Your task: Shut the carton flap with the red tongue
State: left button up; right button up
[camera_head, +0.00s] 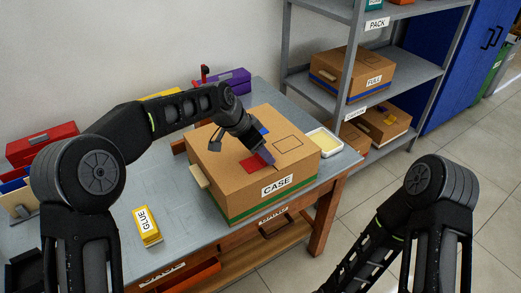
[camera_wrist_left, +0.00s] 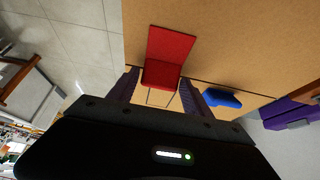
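The brown carton (camera_head: 222,158), labelled CASE with a green band, stands on the grey workbench. Its top looks nearly flat, with a seam across it. The red tongue (camera_head: 250,165) is on the top; in the left wrist view the red tongue (camera_wrist_left: 170,45) shows a crease, with its lower part between my fingers. A blue tab (camera_wrist_left: 222,97) lies beside it along the seam. My left gripper (camera_head: 267,157) is over the carton top, its purple fingers apart on either side of the tongue; it also shows in the left wrist view (camera_wrist_left: 160,92). My right gripper is out of view.
A yellow GLUE box (camera_head: 147,226) lies on the bench in front. A white tray (camera_head: 324,143) sits right of the carton. Red bins (camera_head: 42,143) and a purple box (camera_head: 226,80) are along the wall. A shelf (camera_head: 345,70) with cartons stands behind right.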

pick_arm(q)
jog(key=shift+o, duration=1.4)
jog(key=b+v, duration=0.1)
jog(key=v, duration=0.7)
jog(key=shift+f, duration=0.1)
